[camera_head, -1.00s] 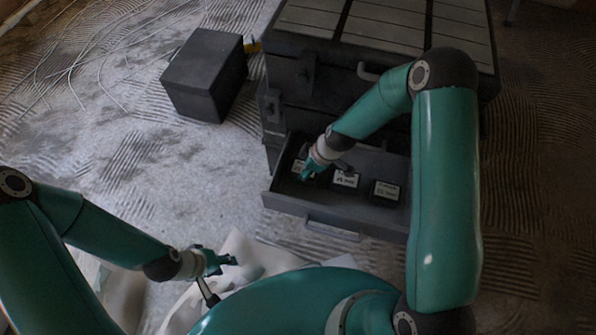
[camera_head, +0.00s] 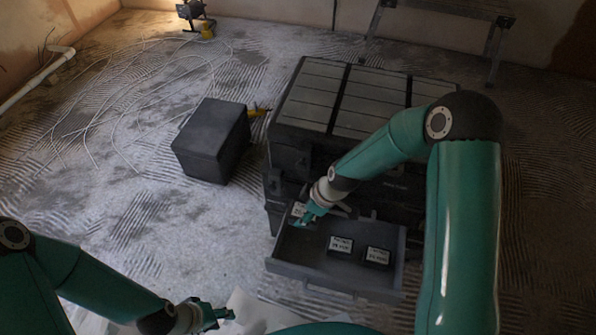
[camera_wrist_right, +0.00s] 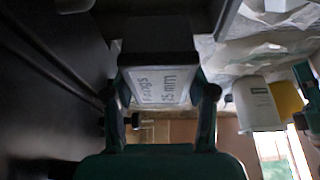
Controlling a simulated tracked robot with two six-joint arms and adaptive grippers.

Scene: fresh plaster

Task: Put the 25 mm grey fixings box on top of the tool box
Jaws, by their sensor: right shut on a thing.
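My right gripper (camera_head: 306,217) is shut on a small dark box (camera_wrist_right: 158,60) with a white label. In the right wrist view the label seems to read 25 mm, seen upside down. In the head view the held box (camera_head: 298,209) is at the left end of the open drawer (camera_head: 335,280), near the tool box front. The large dark tool box (camera_head: 290,158) has a slatted grey top and stands behind the drawer. My left gripper (camera_head: 219,314) is low at the front, appears open and holds nothing visible.
Two more labelled boxes lie in the drawer, one in the middle (camera_head: 340,247) and one to the right (camera_head: 376,257). A dark lidded box (camera_head: 212,140) stands on the floor to the left. The visible tool box top is clear. Loose cables (camera_head: 100,120) lie at the far left.

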